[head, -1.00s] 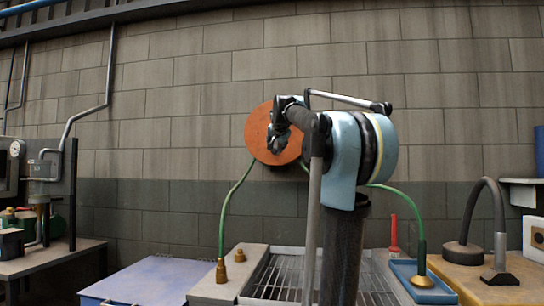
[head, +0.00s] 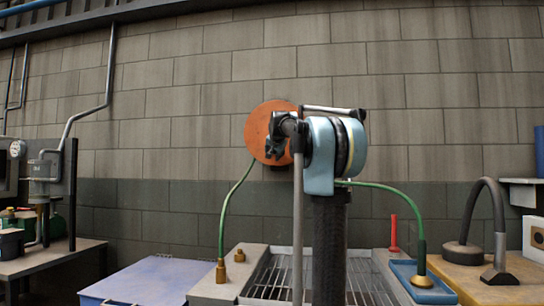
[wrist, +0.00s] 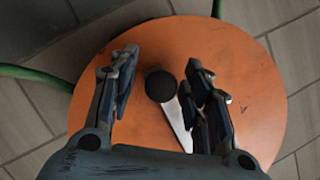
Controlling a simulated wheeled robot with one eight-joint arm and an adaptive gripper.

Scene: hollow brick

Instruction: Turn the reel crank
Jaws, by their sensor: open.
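The orange round reel (head: 258,128) is on the block wall, partly hidden behind my gripper (head: 275,142) in the head view. In the wrist view the reel face (wrist: 240,60) fills the middle. The crank has a round black knob (wrist: 160,86) and a pale flat arm (wrist: 178,125) running down from it. My gripper (wrist: 160,88) is open, with one finger left of the knob and the other to its right. The knob shows between the fingertips with gaps on both sides. Whether the fingers reach its depth I cannot tell.
A green hose (head: 235,190) hangs from the reel to brass fittings on a grey block. Another green hose (head: 400,200) runs right to a blue tray (head: 432,290). A metal grating (head: 270,280) stands below, with a blue lid (head: 150,278) on its left.

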